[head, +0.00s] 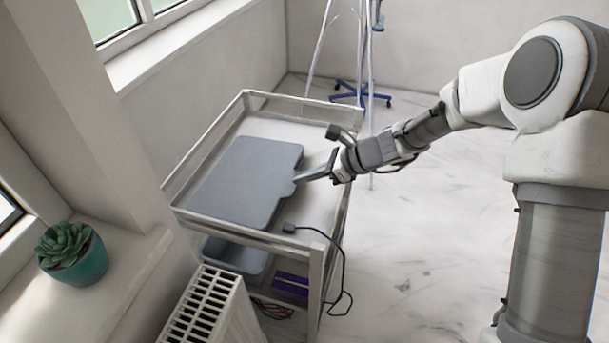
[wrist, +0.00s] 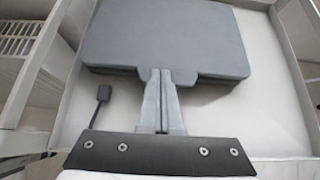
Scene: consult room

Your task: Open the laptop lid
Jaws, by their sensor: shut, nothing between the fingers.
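The laptop (head: 245,182) is a dark grey slab lying flat on the top shelf of a metal cart, with its lid down. In the wrist view, the laptop (wrist: 165,35) fills the upper middle, its near edge facing me, with a thin seam along that edge. My gripper (head: 304,177) reaches in from the right, at the laptop's right edge. In the wrist view, my gripper (wrist: 160,80) has its fingers together, their tips at the middle of the near edge, by a small notch or tab. I cannot tell whether they touch it.
The cart (head: 275,240) has a raised rail around its top. A black plug (head: 289,228) with a cable hangs over the near side. A radiator (head: 212,308) and a windowsill with a potted succulent (head: 72,252) stand left. A wheeled stand (head: 362,92) is behind.

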